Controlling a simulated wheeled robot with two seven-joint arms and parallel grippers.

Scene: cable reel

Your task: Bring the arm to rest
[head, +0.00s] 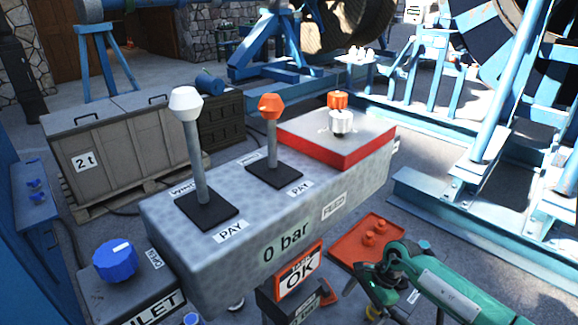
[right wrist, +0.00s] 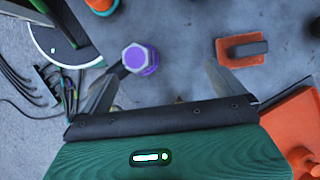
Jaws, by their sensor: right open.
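My right arm (head: 455,292), green, reaches in from the lower right of the head view, beside the grey control console (head: 290,225). In the right wrist view my right gripper (right wrist: 160,82) is open, its two fingers spread wide with nothing held between them. A purple and white hexagonal knob (right wrist: 140,58) shows near the left fingertip; its distance from the finger cannot be told. My left gripper is not in view.
The console carries a white-knobbed lever (head: 186,105) and an orange-knobbed lever (head: 270,107), both standing up. An orange tray (head: 352,250) lies near my arm. A blue knob (head: 115,260) is at the lower left. An OK sign (head: 299,276) stands in front.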

